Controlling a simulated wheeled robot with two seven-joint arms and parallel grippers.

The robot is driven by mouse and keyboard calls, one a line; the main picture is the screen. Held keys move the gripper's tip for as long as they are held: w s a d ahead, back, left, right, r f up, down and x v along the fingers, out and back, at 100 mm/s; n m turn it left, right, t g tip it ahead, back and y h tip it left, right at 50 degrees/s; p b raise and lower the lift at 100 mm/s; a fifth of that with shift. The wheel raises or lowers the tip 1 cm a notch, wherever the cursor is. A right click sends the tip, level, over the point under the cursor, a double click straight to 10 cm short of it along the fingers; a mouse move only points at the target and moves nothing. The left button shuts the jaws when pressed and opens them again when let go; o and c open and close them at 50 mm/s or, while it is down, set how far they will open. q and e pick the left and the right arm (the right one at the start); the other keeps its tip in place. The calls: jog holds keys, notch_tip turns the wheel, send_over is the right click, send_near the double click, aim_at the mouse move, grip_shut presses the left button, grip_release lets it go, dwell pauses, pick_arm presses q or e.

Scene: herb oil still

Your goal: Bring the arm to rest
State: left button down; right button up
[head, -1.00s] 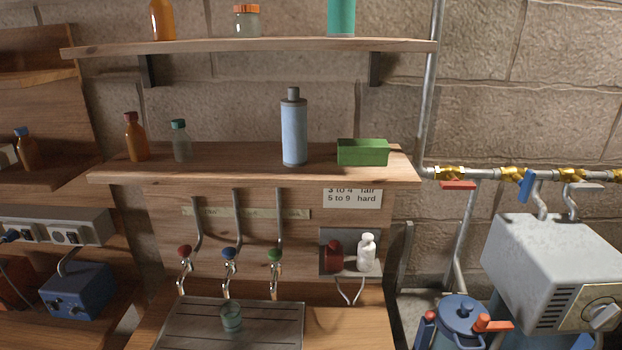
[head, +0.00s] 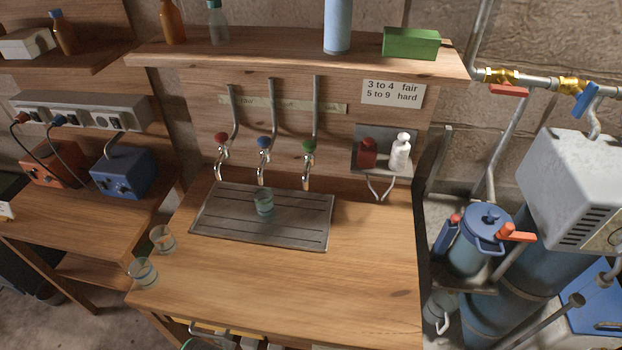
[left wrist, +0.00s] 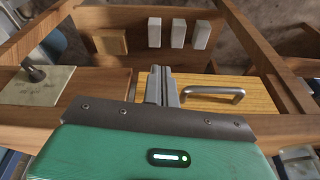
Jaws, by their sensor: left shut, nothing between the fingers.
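My left gripper (left wrist: 162,86) shows in the left wrist view. Its two grey fingers are together and nothing shows between them. They point at a yellowish wooden drawer front with a bar-shaped metal handle (left wrist: 213,93) just to their right; I cannot tell how far off it is. Neither gripper shows in the head view. My right gripper is not in view.
The wooden bench (head: 330,290) holds a metal drip tray (head: 300,232) with a glass (head: 264,202) on it. Two glasses (head: 143,271) (head: 163,239) stand near the left edge. A blue pot (head: 480,240) and a grey box (head: 565,190) stand right. The bench front is clear.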

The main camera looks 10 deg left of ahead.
pick_arm(q)
jog(key=s+f+g, duration=0.1)
jog(key=s+f, duration=0.2)
jog(key=f, duration=0.9)
jog(key=s+f, duration=0.3)
jog(key=f, duration=0.9)
jog(key=s+a+f+g, duration=0.1)
jog(key=s+a+f, duration=0.2)
jog(key=s+f, duration=1.1)
jog(key=shift+s+a+b, duration=0.3)
jog(key=shift+s+b, duration=0.05)
jog(key=shift+s, duration=0.35)
